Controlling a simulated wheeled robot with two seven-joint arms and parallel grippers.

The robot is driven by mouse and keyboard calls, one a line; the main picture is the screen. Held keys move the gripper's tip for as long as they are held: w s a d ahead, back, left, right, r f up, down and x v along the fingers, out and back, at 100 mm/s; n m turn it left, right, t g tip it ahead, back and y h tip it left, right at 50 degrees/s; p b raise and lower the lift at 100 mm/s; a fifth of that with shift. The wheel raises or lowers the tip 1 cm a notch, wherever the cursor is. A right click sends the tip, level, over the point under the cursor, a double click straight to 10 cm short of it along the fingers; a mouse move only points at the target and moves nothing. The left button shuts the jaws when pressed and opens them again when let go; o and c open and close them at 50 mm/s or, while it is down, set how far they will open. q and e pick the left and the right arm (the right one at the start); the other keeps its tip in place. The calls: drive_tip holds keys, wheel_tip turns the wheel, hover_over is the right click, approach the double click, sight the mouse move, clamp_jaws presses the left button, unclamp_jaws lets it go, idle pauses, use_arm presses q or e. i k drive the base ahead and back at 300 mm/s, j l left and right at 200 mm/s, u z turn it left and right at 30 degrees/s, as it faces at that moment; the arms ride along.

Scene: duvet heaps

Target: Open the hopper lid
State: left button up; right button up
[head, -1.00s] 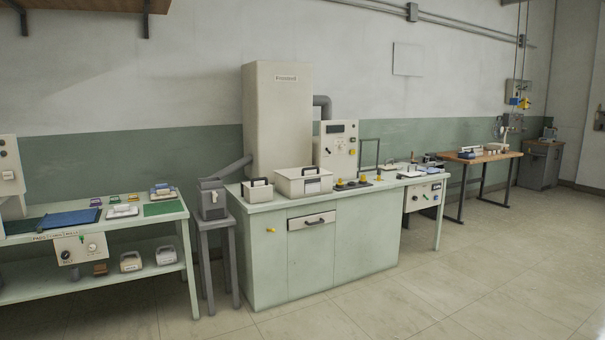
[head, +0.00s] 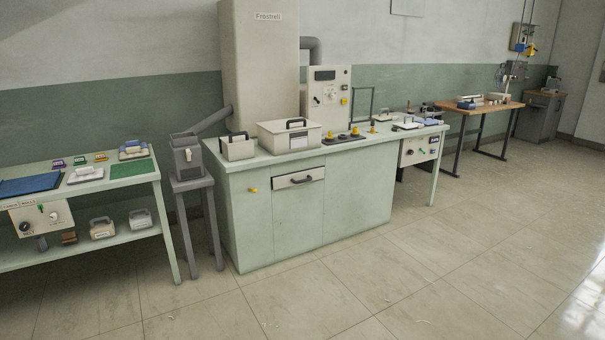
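A pale green bench (head: 235,225) stands in the middle of the head view. On it is a wide cream box (head: 275,140) with a flat top and a dark handle, which looks closed. A smaller cream box (head: 239,150) with a dark handle is to its left. A dark grey hopper-like unit (head: 187,160) sits on a grey stand left of the bench, joined to a sloping grey pipe. I cannot tell for sure which of these is the hopper, or how its lid stands. Neither of my grippers is in view.
A tall cream cabinet (head: 260,70) and a control panel (head: 326,98) stand at the back of the bench. A left bench (head: 165,215) carries mats and small tools. A wooden table (head: 490,108) is far right. The tiled floor (head: 430,260) in front is clear.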

sight(285, 126)
drive_tip(key=i+z, duration=0.35)
drive_tip(key=i, duration=1.5)
drive_tip(key=i+u, duration=0.15)
drive_tip(key=i, duration=0.45)
drive_tip(key=i+l+u, duration=0.1)
drive_tip(key=i, duration=0.5)
drive_tip(key=i+l+u, duration=0.15)
drive_tip(key=i, duration=0.4)
drive_tip(key=i+l+u, duration=0.25)
drive_tip(key=i+l, duration=0.15)
drive_tip(key=i, duration=0.15)
